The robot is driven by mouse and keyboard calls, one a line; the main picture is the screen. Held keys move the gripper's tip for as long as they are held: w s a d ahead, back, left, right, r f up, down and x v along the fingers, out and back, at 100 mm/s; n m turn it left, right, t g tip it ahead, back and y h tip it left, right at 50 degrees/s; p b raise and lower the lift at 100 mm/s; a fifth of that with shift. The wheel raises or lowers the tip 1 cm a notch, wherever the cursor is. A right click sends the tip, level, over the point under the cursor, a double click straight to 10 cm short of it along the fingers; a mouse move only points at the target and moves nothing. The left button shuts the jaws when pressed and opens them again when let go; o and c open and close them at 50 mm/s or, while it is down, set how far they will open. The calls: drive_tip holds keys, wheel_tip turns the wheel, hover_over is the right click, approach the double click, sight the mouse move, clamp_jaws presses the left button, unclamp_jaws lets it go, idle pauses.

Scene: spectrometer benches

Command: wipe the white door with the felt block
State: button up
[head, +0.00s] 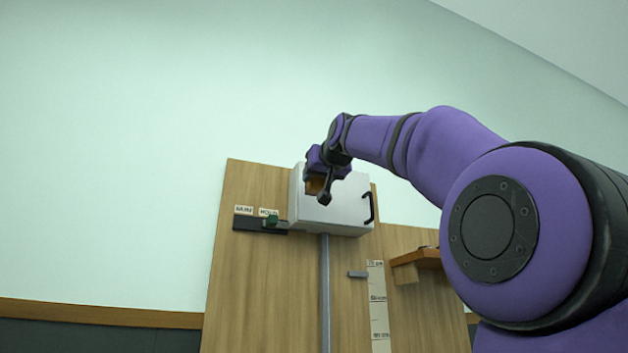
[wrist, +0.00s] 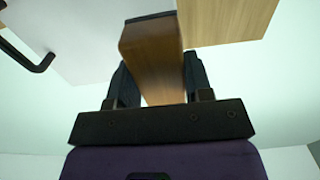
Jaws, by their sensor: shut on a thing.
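The white door (head: 345,212) is the front of a white box high on a wooden panel, with a black handle at its right side. In the wrist view the door (wrist: 85,30) fills the upper left, with its handle at the far left. My gripper (head: 318,184) is in front of the door's left part. In the wrist view my gripper (wrist: 158,80) is shut on the felt block (wrist: 150,52), a brown wooden block with a dark layer at its far end. That end overlaps the door's edge in the picture; I cannot tell whether it touches.
A dark rail with a green knob (head: 272,220) and small labels sits left of the box. A grey pipe (head: 325,290) runs down below it. A small grey peg, a labelled strip (head: 378,310) and a wooden shelf (head: 428,257) are lower right. The wall above is clear.

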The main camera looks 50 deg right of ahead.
drive_tip(key=shift+s+a, duration=0.15)
drive_tip(key=shift+s, duration=0.15)
drive_tip(key=shift+s, duration=0.1)
drive_tip(key=v, duration=0.2)
drive_tip(key=shift+s+a, duration=0.3)
idle(0.6)
